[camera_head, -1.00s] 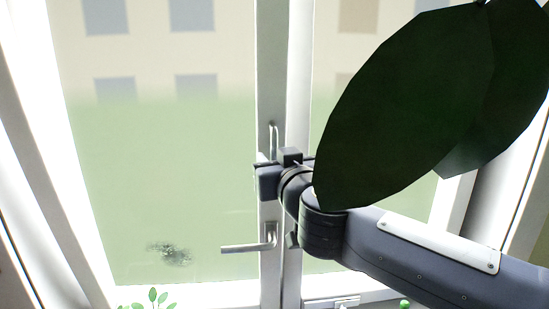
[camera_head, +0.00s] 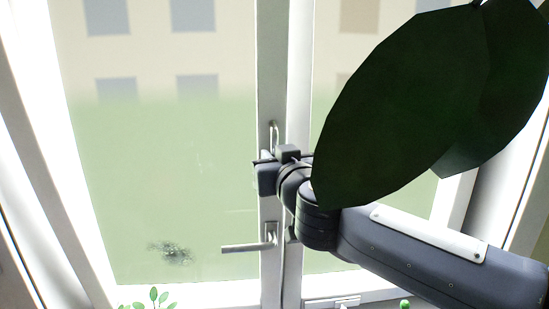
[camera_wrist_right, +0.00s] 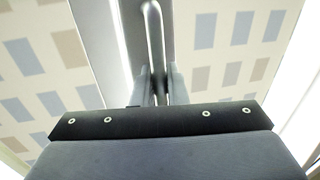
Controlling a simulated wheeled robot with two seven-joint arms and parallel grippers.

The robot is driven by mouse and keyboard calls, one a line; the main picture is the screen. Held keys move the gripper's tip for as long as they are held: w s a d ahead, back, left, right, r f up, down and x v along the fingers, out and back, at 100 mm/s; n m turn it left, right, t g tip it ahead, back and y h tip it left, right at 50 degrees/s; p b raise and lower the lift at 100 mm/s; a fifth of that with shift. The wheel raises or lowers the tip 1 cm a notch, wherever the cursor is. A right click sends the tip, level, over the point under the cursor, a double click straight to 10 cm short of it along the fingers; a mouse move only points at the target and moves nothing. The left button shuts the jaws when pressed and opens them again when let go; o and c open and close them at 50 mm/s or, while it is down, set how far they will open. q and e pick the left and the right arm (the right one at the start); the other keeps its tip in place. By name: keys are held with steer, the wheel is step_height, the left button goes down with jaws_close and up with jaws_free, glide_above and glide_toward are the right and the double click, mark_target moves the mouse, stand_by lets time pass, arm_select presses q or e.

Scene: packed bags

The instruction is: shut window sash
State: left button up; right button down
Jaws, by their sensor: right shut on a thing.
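The window sash (camera_head: 271,60) is a white-framed pane on the left, its edge upright beside the middle post. A metal pull handle (camera_head: 273,132) stands upright on that edge and also shows in the right wrist view (camera_wrist_right: 153,35). My right gripper (camera_head: 272,158) is at the lower part of this pull handle. In the right wrist view its two fingers (camera_wrist_right: 162,82) are closed around the bar. A lever handle (camera_head: 250,246) lies below, pointing left. Whether a gap remains at the sash edge is hard to tell. My left gripper is out of view.
Large dark green leaves (camera_head: 405,105) hang close to the camera on the right, covering part of the right pane and of my right arm. A small plant (camera_head: 153,298) stands at the bottom left, near the sill.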

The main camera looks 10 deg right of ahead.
steer(key=shift+w+d+r+p, duration=0.1)
steer(key=shift+w+r+p, duration=0.1)
steer(key=shift+w+r, duration=0.3)
steer(key=shift+w+d+r+p, duration=0.1)
steer(key=shift+w+r+p, duration=0.05)
steer(key=shift+w, duration=0.55)
steer(key=shift+g, duration=0.7)
steer(key=x, duration=0.5)
steer(key=shift+d+r, duration=0.15)
steer(key=shift+d, duration=0.15)
steer(key=c, duration=1.8)
jaws_free()
steer(key=shift+s, duration=0.25)
